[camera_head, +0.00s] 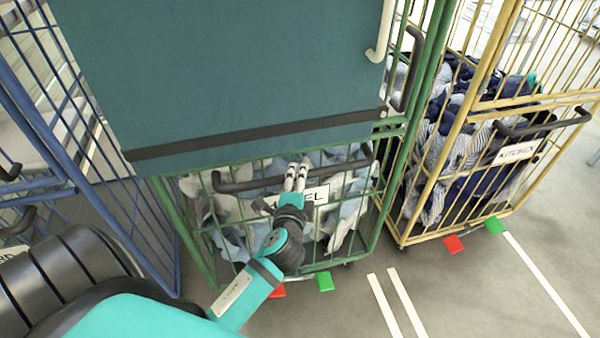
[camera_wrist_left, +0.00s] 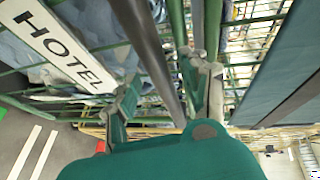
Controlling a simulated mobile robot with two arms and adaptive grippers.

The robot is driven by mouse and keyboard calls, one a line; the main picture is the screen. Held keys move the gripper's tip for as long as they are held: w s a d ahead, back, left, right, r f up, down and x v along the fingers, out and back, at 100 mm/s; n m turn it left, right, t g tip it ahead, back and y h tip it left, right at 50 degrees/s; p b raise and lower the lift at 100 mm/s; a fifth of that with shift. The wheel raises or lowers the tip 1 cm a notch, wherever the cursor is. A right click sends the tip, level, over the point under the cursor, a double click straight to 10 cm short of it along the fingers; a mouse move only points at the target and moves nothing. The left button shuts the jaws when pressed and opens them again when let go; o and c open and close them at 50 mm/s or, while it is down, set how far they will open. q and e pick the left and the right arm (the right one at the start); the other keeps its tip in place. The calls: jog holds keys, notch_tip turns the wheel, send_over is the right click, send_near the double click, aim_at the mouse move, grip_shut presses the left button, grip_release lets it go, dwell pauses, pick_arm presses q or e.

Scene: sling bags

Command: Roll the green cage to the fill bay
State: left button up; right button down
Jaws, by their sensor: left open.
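The green cage (camera_head: 383,190) stands upright in front of me in the head view, with pale laundry (camera_head: 345,225) inside. Its dark handle bar (camera_head: 240,186) crosses the front above a label, which reads HOTEL (camera_wrist_left: 65,50) in the left wrist view. My left gripper (camera_head: 297,172) is at this bar, in front of the label, which it partly covers. In the left wrist view the gripper (camera_wrist_left: 165,85) is open, and the bar (camera_wrist_left: 148,45) runs between its two fingers. I cannot tell whether they touch it. My right gripper is out of view. No fill bay can be made out.
A teal panel (camera_head: 230,75) covers the green cage's upper front. A yellow cage (camera_head: 408,215) with dark laundry stands close on the right, a blue cage (camera_head: 150,235) close on the left. Red and green pedals (camera_head: 325,281) sit low in front. Grey floor with white lines (camera_head: 545,285) is clear at right.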

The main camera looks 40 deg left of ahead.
pick_arm(q)
jog(key=shift+x, duration=1.1)
grip_shut()
jog(key=shift+f, duration=0.1)
